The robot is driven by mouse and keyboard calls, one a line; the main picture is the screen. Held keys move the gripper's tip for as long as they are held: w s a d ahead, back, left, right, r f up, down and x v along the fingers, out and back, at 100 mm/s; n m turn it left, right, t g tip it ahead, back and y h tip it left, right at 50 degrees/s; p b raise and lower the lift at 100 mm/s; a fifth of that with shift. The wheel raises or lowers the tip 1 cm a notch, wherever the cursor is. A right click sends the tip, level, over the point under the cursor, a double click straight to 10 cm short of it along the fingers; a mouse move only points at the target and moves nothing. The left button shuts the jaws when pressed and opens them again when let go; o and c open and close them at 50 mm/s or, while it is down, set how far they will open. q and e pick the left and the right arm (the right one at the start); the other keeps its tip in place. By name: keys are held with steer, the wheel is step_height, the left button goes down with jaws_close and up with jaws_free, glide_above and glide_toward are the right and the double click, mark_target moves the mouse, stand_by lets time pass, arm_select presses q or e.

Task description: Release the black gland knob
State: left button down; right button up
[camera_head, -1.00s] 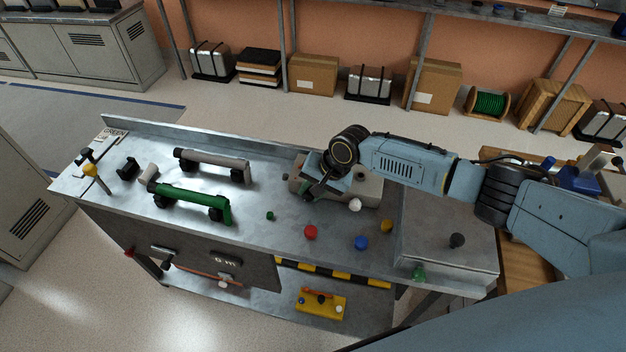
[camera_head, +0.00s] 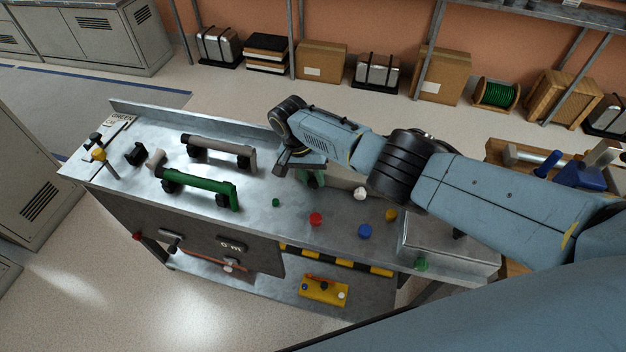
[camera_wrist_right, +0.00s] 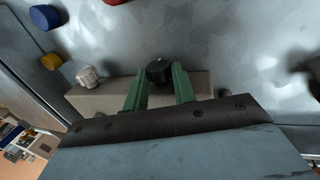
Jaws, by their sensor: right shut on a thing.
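The black gland knob (camera_wrist_right: 159,69) shows in the right wrist view at the upper edge of a beige block (camera_wrist_right: 108,97). My right gripper (camera_wrist_right: 158,80) has its two green fingers on either side of the knob and is shut on it. In the head view the right gripper (camera_head: 313,180) is low at the left end of the block (camera_head: 345,177), partly behind its own wrist. The knob is hidden there. I cannot tell whether it is still seated in the block. My left gripper is in neither view.
A white knob (camera_head: 360,194), red knob (camera_head: 316,219), blue knob (camera_head: 365,231) and yellow knob (camera_head: 391,215) stand near the block. A green handle (camera_head: 200,188) and grey handle (camera_head: 217,151) lie left. A raised metal box (camera_head: 450,245) is at right. Bare bench (camera_head: 262,225) lies front-left.

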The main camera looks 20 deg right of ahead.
stand_by(0.3)
steer(key=o, duration=0.7)
steer(key=p+v, duration=0.2)
steer(key=v, duration=1.1)
steer(key=shift+w+a+r, duration=0.15)
steer(key=shift+a, duration=0.05)
